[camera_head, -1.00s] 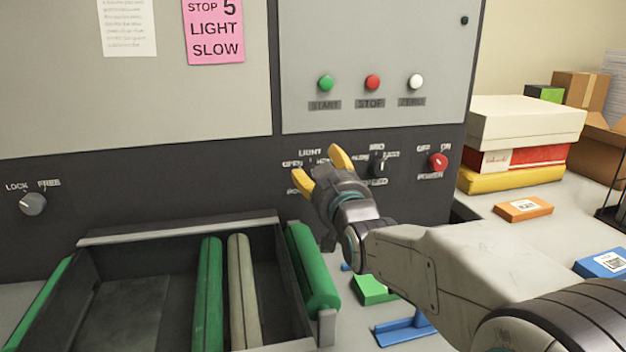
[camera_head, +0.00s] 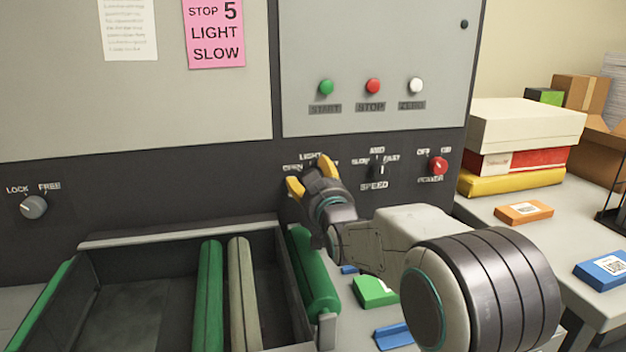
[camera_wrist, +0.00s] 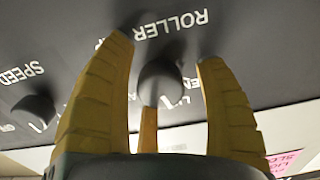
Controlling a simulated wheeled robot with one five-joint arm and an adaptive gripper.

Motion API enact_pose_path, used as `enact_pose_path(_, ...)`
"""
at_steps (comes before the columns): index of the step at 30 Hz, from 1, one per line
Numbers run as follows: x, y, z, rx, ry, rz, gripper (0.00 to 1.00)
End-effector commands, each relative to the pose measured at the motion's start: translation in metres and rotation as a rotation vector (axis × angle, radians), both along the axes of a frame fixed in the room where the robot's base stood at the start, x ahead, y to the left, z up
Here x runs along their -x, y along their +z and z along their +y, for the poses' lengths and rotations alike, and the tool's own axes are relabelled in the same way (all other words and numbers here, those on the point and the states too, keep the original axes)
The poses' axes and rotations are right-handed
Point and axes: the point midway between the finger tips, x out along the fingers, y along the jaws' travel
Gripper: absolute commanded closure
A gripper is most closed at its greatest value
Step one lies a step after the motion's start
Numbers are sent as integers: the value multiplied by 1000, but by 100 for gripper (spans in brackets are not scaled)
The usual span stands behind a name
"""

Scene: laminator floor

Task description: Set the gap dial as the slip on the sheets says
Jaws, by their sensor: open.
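The gap dial (camera_wrist: 160,82) is a dark round knob under the upside-down word ROLLER in the wrist view. In the head view my gripper mostly hides it, below the label LIGHT and beside OPEN. My gripper (camera_head: 309,176) is open, its yellow fingers on either side of the dial. In the wrist view the gripper (camera_wrist: 165,50) spans the dial with gaps beside it; I cannot tell whether anything touches. The dial's pointer setting is not readable. A pink slip (camera_head: 214,35) on the machine front reads STOP 5, LIGHT, SLOW; the head view cuts off its top.
The speed dial (camera_head: 378,168) and red power knob (camera_head: 437,166) are close to the right. A lock knob (camera_head: 33,207) is far left. Green, red and white buttons sit above. A tray with rollers (camera_head: 180,230) juts out below. Boxes (camera_head: 525,125) stand at right.

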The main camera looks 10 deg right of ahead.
Motion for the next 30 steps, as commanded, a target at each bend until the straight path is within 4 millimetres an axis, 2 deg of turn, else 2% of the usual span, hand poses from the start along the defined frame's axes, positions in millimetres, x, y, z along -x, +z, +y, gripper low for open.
enact_pose_path(8, 0, 0, 0, 0, 0, 0, 34)
enact_pose_path(27, 0, -1, 0, 0, 0, 2, 91)
enact_pose_path(30, 0, -1, 0, 0, 0, 2, 94)
